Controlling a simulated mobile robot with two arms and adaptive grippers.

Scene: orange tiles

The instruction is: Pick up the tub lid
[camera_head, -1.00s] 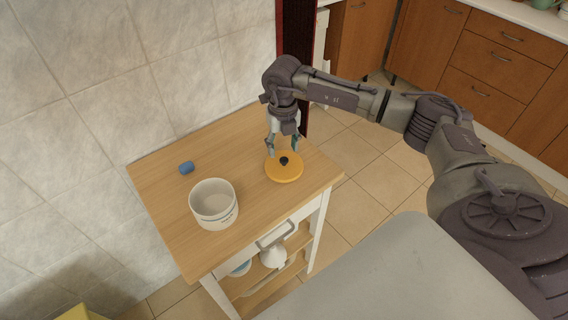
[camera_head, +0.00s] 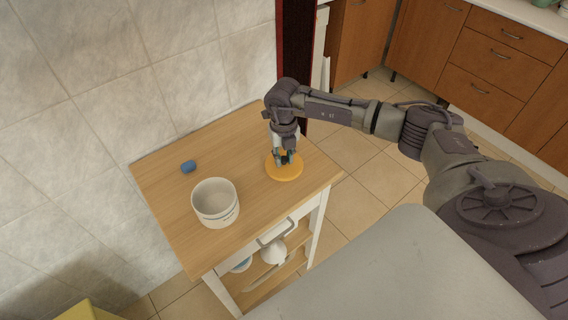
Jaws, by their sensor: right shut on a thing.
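The tub lid (camera_head: 286,173) is a flat, round, orange-yellow disc with a dark knob. It lies on the wooden top of a small cart, to the right of the tub. My right gripper (camera_head: 284,159) points down over the middle of the lid and is shut on its knob, which the fingers mostly hide. The white tub (camera_head: 216,204) stands upright and open on the cart top. My left gripper is not in view.
A small blue cylinder (camera_head: 188,166) lies near the wall side of the wooden cart top (camera_head: 222,150). The tiled wall (camera_head: 110,80) runs along the left. Wooden cabinets (camera_head: 500,70) stand at the back right.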

